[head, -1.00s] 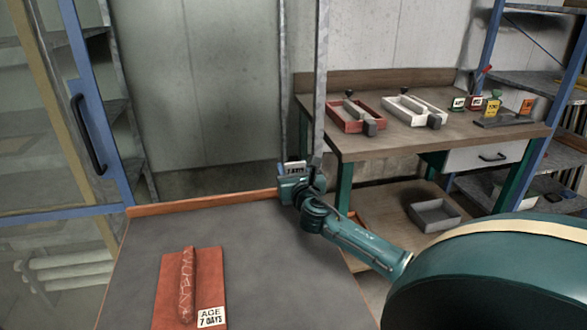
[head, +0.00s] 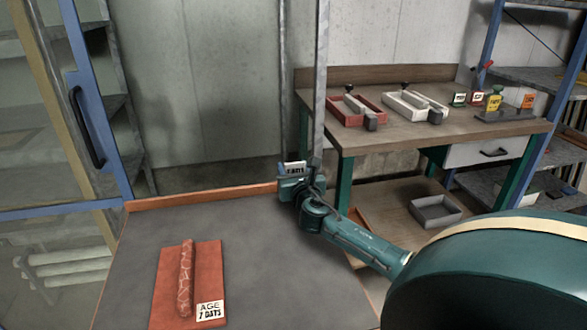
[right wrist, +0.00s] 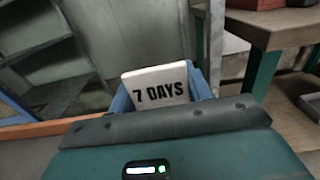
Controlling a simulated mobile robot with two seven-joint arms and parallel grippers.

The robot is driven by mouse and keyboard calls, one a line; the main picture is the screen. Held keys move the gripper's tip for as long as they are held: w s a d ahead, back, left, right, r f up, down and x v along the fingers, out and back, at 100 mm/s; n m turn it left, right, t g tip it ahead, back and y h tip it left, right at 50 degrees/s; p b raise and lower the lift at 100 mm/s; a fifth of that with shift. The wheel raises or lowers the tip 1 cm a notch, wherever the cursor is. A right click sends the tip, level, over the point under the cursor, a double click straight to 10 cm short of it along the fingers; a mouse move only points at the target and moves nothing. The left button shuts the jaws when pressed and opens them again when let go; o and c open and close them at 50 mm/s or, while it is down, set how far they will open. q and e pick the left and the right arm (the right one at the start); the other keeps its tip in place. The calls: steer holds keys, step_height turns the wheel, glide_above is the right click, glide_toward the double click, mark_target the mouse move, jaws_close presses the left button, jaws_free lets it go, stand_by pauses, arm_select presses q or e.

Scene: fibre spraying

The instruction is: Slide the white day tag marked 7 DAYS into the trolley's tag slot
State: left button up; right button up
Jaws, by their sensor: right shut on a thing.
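The white day tag (right wrist: 158,88) marked 7 DAYS is held in my right gripper. It stands nearly upright in the right wrist view, slightly tilted, with blue pieces at both sides. In the head view the tag (head: 294,167) shows small above my right gripper (head: 291,180), beside a grey metal upright (head: 320,90). The gripper is shut on the tag at the far edge of the grey worktop. I cannot make out the tag slot, and whether the tag touches anything ahead is unclear. My left gripper is out of view.
The grey worktop (head: 255,260) has an orange rim. A sausage (head: 186,275) lies on a red board (head: 213,262) with an AGE 7 DAYS card (head: 210,311). A wooden bench (head: 400,137) behind holds a red mould, a white mould and coloured tags. A blue-framed glass door stands left.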

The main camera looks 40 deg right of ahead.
steer(key=shift+f+b, duration=0.5)
steer(key=shift+f, duration=0.3)
steer(key=o, duration=0.6)
steer(key=shift+c, duration=0.2)
steer(key=o, duration=0.5)
